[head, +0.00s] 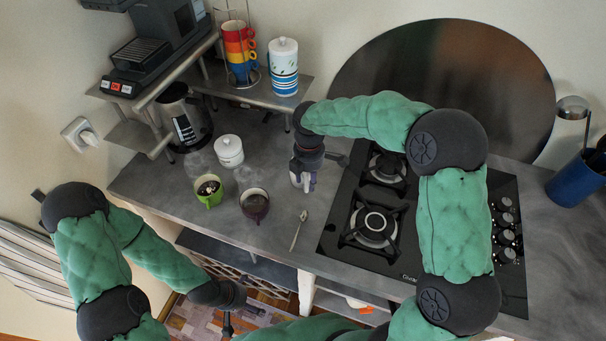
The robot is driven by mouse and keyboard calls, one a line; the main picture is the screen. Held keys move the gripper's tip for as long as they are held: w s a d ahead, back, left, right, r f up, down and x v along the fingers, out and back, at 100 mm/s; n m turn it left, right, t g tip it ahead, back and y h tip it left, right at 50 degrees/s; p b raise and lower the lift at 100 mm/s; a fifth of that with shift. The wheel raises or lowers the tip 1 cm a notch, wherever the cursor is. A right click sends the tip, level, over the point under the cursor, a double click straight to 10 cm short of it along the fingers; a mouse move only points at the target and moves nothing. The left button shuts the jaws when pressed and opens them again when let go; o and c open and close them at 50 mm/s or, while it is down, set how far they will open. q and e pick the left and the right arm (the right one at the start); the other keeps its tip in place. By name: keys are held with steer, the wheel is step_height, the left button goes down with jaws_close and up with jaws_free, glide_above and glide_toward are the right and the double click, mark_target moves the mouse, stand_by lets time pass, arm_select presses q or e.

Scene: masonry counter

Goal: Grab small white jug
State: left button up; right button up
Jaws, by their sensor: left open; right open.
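A small white jug (297,181) appears to stand on the grey counter left of the hob, mostly hidden under my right gripper. My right gripper (304,178) points down right over it, with its fingers around or beside it; I cannot tell whether they touch it. The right gripper is open. My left gripper (227,322) is open and empty, low in front of the counter's front edge and away from the jug.
A white lidded pot (229,152), a green cup (209,191), a dark cup (254,204) and a spoon (298,230) lie left of and below the jug. The black hob (410,235) is close on its right. A metal shelf (262,95) stands behind.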

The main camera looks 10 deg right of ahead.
mark_target(307, 191)
steer(key=f, duration=0.2)
steer(key=f+b, duration=0.1)
steer(key=f, duration=0.3)
steer(key=shift+s+a+f+b, duration=0.2)
steer(key=shift+a+f+b, duration=0.05)
steer(key=shift+f+b, duration=0.15)
jaws_close()
steer(key=shift+r, duration=0.1)
